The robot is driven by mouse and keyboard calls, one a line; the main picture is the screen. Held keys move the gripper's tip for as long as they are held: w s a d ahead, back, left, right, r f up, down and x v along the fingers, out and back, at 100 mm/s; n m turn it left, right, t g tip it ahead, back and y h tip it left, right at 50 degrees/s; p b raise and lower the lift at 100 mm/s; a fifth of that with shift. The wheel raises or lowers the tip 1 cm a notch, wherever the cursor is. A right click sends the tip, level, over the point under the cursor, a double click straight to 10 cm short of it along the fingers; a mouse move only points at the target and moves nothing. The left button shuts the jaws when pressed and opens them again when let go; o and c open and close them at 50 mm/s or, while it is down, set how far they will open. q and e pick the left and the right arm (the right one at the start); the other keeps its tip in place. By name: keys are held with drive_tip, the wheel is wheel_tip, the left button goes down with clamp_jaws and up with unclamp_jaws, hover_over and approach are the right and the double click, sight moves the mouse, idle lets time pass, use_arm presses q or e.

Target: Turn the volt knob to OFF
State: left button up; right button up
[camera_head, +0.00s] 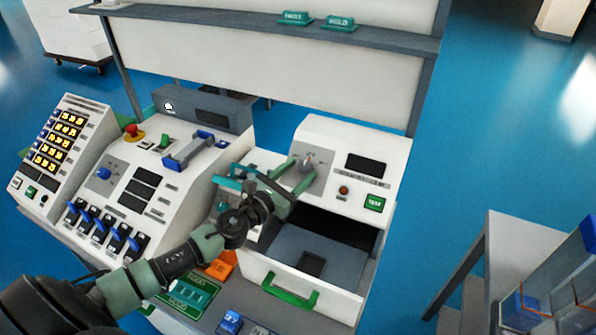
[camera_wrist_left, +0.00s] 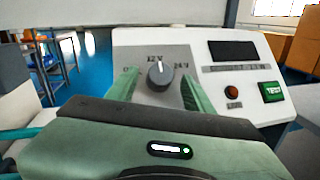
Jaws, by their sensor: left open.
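The volt knob (camera_head: 307,164) is a grey dial on the white sloped panel (camera_head: 342,138) of the right-hand test unit. In the left wrist view the knob (camera_wrist_left: 160,74) stands between a mark at left that I cannot fully read, 12V at top and 24V at right. Its pointer line is upright, towards 12V. My left gripper (camera_head: 303,168) is open, its two green fingers (camera_wrist_left: 160,82) on either side of the knob with a gap to each. I cannot tell how deep the fingertips reach. My right gripper is not in view.
Right of the knob are a dark display (camera_head: 366,165), a round brown button (camera_head: 344,190) and a green button (camera_head: 375,203). Below is an open drawer with a green handle (camera_head: 290,291). A second unit with blue switches (camera_head: 104,226) stands left. A shelf (camera_head: 260,24) runs behind.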

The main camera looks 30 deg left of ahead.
use_arm(q)
drive_tip(key=c, duration=1.1)
clamp_jaws()
drive_tip(key=shift+d+n, duration=0.1)
drive_tip(key=shift+n, duration=0.2)
drive_tip(key=shift+d+r+n+y+p, duration=0.15)
drive_tip(key=shift+n+y+p, duration=0.55)
drive_tip(key=shift+n+y, duration=0.4)
drive_tip(key=n+y, duration=0.1)
drive_tip(key=n+y+p, duration=0.1)
drive_tip(key=n, duration=0.1)
drive_tip(key=shift+d+n+y, duration=0.3)
drive_tip(key=shift+y, duration=0.1)
drive_tip(key=n+y, duration=0.1)
drive_tip(key=n, duration=0.1)
drive_tip(key=n+g+y+p, duration=0.1)
drive_tip(key=n+y, duration=0.2)
drive_tip(key=n, duration=0.1)
drive_tip(key=shift+w+d, duration=0.1)
drive_tip(key=shift+d, duration=0.25)
drive_tip(key=shift+w+d+r+n+g+y+p, duration=0.1)
drive_tip(key=shift+n+g+y+p, duration=0.1)
drive_tip(key=shift+n+g+y, duration=0.65)
drive_tip(key=shift+w+d+r+n+g+y+p, duration=0.15)
drive_tip(key=shift+n+g+y, duration=0.35)
drive_tip(key=shift+n, duration=0.65)
drive_tip(key=shift+s+a, duration=0.1)
drive_tip(key=o, duration=1.1)
unclamp_jaws()
drive_tip(key=shift+f, duration=0.15)
